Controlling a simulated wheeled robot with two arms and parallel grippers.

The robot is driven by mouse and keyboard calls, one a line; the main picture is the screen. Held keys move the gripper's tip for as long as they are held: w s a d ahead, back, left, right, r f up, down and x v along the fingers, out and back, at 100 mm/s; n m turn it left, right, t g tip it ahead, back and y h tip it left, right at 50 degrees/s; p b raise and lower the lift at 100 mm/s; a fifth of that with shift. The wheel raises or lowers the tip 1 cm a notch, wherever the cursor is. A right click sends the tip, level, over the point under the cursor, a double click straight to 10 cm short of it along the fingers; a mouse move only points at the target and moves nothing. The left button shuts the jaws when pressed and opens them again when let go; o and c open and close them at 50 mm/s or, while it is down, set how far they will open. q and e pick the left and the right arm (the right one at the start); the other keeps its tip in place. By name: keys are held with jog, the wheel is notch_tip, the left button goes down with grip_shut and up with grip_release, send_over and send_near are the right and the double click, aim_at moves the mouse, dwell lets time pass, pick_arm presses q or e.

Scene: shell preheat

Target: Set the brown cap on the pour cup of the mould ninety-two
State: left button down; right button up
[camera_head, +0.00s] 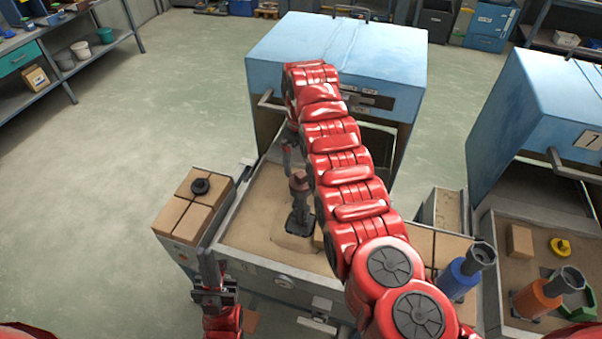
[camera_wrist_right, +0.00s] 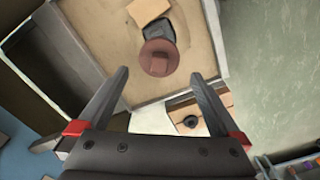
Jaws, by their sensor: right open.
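The brown cap (camera_head: 299,178) sits on top of a dark grey mould (camera_head: 299,222) on the sandy tray in front of the middle blue oven. In the right wrist view the round cap (camera_wrist_right: 158,58) with its raised knob covers the top of the mould (camera_wrist_right: 161,28). No number on this mould is readable. My right gripper (camera_head: 290,158) reaches over the tray and is partly hidden by my red arm. In the right wrist view its fingers (camera_wrist_right: 158,76) are spread, with nothing held between them. My left gripper (camera_head: 212,280) is low at the left front, its jaw gap unclear.
A black ring (camera_head: 200,186) lies on brick blocks left of the tray (camera_head: 248,262). At right are blue (camera_head: 459,278) and orange (camera_head: 538,297) moulds with grey cups, and a yellow piece (camera_head: 560,246). The middle oven (camera_head: 262,70) stands behind the tray. Open floor lies left.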

notch_tip(320, 180, up, 4)
jog(key=r+b, duration=0.1)
jog(key=b, duration=0.1)
notch_tip(320, 180, up, 6)
jog(key=p, duration=0.5)
send_over(301, 174)
jog(key=shift+s, duration=0.1)
jog(key=shift+f, duration=0.1)
